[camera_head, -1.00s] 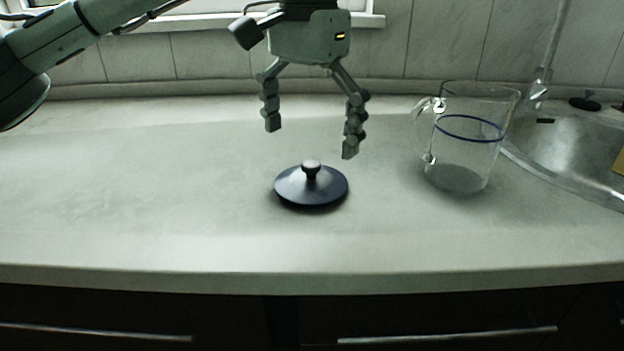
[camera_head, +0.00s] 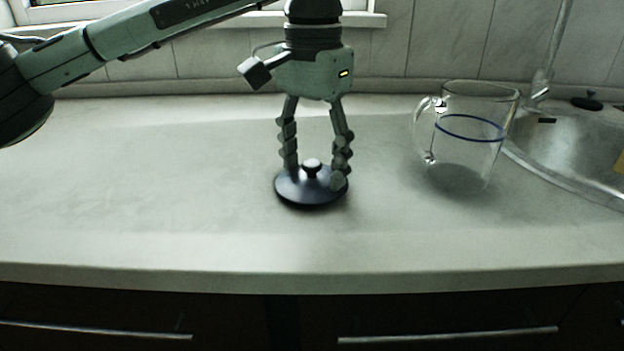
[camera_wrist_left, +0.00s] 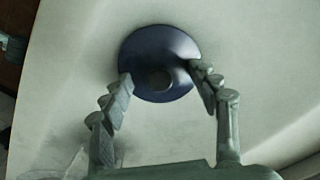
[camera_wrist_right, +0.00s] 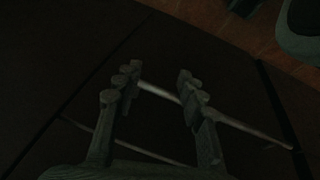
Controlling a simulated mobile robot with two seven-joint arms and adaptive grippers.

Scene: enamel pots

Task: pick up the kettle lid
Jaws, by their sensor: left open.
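The kettle lid (camera_head: 308,192) is a dark blue, shallow round lid with a dark knob (camera_head: 312,167) on top. It lies flat on the counter. My left gripper (camera_head: 315,178) points down over it, open, with one finger on each side of the knob and the fingertips close to the lid's surface. In the left wrist view the lid (camera_wrist_left: 158,45) and its knob (camera_wrist_left: 158,79) show between the open fingers (camera_wrist_left: 163,82). My right gripper (camera_wrist_right: 158,82) shows only in the right wrist view, its fingers apart with nothing between them.
A clear glass jug (camera_head: 466,150) with a blue line stands right of the lid, its handle towards the lid. A metal sink (camera_head: 570,150) is at the far right. The counter (camera_head: 130,190) left of the lid is clear. In the right wrist view are dark cabinet fronts.

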